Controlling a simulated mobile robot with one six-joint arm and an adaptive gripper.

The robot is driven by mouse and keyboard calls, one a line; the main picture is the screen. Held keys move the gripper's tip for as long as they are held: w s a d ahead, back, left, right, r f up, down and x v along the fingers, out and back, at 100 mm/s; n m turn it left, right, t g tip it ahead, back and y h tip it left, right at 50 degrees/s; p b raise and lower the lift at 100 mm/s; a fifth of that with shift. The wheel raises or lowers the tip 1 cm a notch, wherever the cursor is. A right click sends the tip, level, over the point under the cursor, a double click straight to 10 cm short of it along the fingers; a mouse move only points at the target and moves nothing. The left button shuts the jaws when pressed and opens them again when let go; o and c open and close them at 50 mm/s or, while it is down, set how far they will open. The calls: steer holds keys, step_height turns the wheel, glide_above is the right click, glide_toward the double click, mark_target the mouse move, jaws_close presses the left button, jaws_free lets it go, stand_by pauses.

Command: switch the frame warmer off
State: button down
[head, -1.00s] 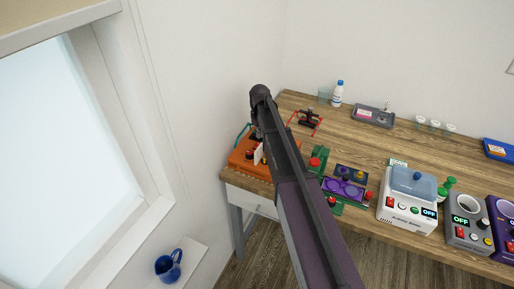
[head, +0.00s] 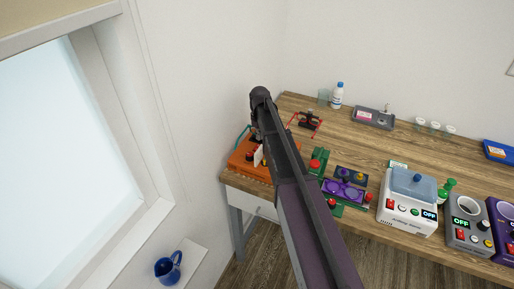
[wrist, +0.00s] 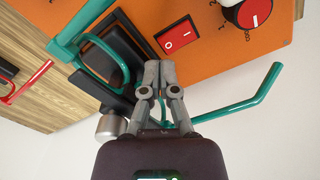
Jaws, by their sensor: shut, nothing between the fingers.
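An orange device (head: 240,166) stands at the left end of the table, partly behind my arm. I read no name on it, so I cannot confirm that it is the frame warmer. In the wrist view its orange panel (wrist: 215,55) carries a red rocker switch (wrist: 178,38) with white marks and a red dial (wrist: 245,13). I cannot tell which side of the switch is pressed. My gripper (wrist: 161,66) is shut and empty, its tips just below the switch in the picture. I cannot tell whether they touch the panel. My arm hides the gripper in the head view.
Teal bars (wrist: 255,98) and dark pads (wrist: 107,75) lie close around my gripper. Red spectacles (head: 308,122) lie behind the device. To the right stand a green and purple device (head: 344,189), a white device (head: 408,208) and a grey device (head: 467,236), the last two showing OFF.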

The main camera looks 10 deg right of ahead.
mark_target(259, 145)
steer(key=shift+f+b, duration=0.7)
stand_by(1.1)
steer(key=shift+r, duration=0.15)
step_height(259, 145, up, 7)
steer(key=p, duration=0.7)
stand_by(0.5)
steer(key=shift+s+a+r+p, duration=0.25)
steer(key=shift+r+p, duration=0.15)
steer(key=shift+p, duration=0.15)
stand_by(0.3)
steer(key=shift+d+f, duration=0.1)
steer(key=shift+f, duration=0.15)
steer(key=shift+f+b, duration=3.1)
steer(key=shift+b, duration=0.25)
steer(key=shift+f+b, duration=0.35)
